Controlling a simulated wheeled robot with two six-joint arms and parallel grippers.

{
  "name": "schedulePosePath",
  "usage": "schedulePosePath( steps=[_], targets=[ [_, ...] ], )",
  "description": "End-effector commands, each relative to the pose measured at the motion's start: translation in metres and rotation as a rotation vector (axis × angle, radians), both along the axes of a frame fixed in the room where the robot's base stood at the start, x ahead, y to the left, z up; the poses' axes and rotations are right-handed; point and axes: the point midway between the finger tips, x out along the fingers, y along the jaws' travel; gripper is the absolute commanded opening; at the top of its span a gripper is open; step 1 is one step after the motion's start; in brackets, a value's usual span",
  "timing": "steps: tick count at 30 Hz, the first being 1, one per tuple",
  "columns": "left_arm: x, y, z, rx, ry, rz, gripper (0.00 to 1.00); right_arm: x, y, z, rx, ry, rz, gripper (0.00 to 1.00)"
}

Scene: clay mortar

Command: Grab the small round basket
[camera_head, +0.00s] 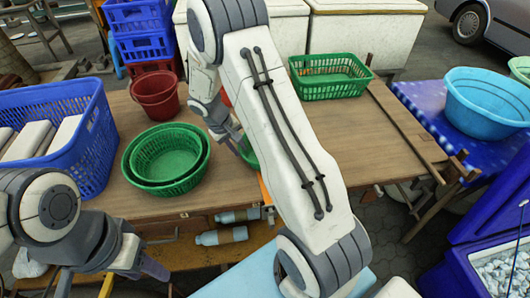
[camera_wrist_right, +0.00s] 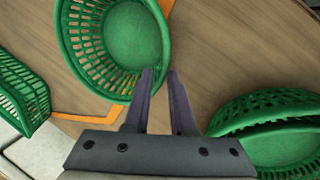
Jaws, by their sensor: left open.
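The small round green basket (camera_wrist_right: 120,40) fills the upper left of the right wrist view. In the head view only a sliver of it (camera_head: 247,152) shows beside my right arm. My right gripper (camera_wrist_right: 161,74) is open, its fingers slightly apart. Its tips are at the basket's near rim, one overlapping the rim in the picture; I cannot tell whether they touch. In the head view the right gripper (camera_head: 236,142) is partly hidden by its own arm. My left gripper (camera_head: 150,268) is open and empty at the lower left, in front of the table and away from the basket.
Larger nested round green baskets (camera_head: 135,178) stand left of the small one on the wooden table (camera_head: 235,192). A red bucket (camera_head: 155,95), a blue crate (camera_head: 88,150) and a rectangular green basket (camera_head: 330,88) are also there. Bare tabletop lies right of my right arm.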

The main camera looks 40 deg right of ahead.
Motion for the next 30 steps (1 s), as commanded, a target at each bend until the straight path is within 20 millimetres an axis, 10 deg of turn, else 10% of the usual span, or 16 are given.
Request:
schedulePosePath(
  steps=[22, 24, 30],
  targets=[
    [0.000, 0.000, 0.005, 0.000, 0.000, 0.000, 0.50, -0.003, -0.021, -0.053, 0.001, 0.000, 0.001, 0.23],
    [0.000, 0.000, 0.005, 0.000, 0.000, 0.000, 0.50, -0.003, -0.021, -0.053, 0.001, 0.000, 0.001, 0.00],
    [0.000, 0.000, 0.005, 0.000, 0.000, 0.000, 0.50, -0.003, -0.021, -0.053, 0.001, 0.000, 0.001, 0.00]
  ],
)
